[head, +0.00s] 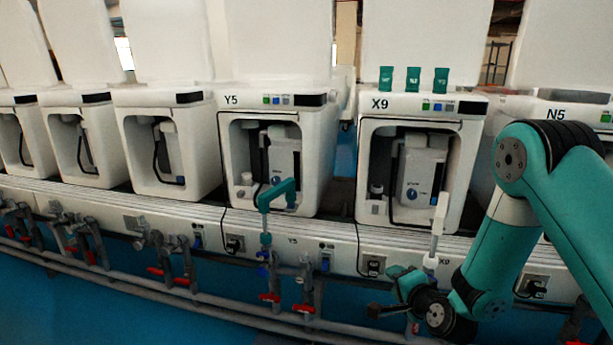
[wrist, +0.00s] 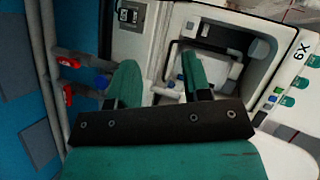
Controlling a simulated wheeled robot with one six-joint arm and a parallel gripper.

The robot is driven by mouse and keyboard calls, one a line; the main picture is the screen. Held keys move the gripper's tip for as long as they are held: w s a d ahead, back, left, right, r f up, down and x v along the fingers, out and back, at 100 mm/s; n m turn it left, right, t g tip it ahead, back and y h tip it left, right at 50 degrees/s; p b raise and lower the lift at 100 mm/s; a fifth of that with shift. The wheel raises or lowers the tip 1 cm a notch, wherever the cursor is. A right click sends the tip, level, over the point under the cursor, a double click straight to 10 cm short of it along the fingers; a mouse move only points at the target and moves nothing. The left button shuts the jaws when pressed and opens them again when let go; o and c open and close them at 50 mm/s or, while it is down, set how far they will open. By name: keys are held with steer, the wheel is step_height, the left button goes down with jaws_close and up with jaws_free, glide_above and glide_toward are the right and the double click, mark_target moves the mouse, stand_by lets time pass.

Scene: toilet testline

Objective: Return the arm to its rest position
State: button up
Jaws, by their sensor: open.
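My teal arm reaches in from the right of the head view, bent down at the elbow. Its end, with my gripper (head: 398,283), hangs low in front of the panel below the station marked X9 (head: 467,150). In the wrist view my gripper (wrist: 158,72) shows two teal fingers spread apart, with nothing held between them. Beyond the fingers is the opening of the X9 station (wrist: 280,75), which looks turned on its side. In the head view the fingers are small and partly hidden by the dark wrist joint.
A teal angled fitting (head: 270,196) stands before station Y5 (head: 327,150). Grey pipes with red valve handles (head: 269,297) run along the front. Several teal clips (head: 413,78) stand on X9. The blue floor (head: 90,315) is clear at left.

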steer(key=s+a+r+n+g+y, duration=0.2)
steer(key=s+a+r+n+g, duration=0.1)
steer(key=s+a+r+n, duration=0.3)
steer(key=s+a+r+n+g+y, duration=0.25)
steer(key=s+r+n+g, duration=0.2)
steer(key=r, duration=0.35)
steer(key=s+d+r+n+g+h, duration=0.1)
steer(key=s+r+n+g+h, duration=0.25)
steer(key=s, duration=0.85)
steer(key=s+d+r+n+g, duration=0.1)
steer(key=s+r+n+g, duration=0.35)
steer(key=s, duration=0.75)
step_height(320, 180, up, 24)
steer(key=n+t+p, duration=0.1)
steer(key=p, duration=2.3)
steer(key=shift+w+f+t+p, duration=0.15)
steer(key=shift+w+t+p, duration=0.15)
steer(key=shift+t, duration=0.05)
steer(key=shift+c, duration=0.2)
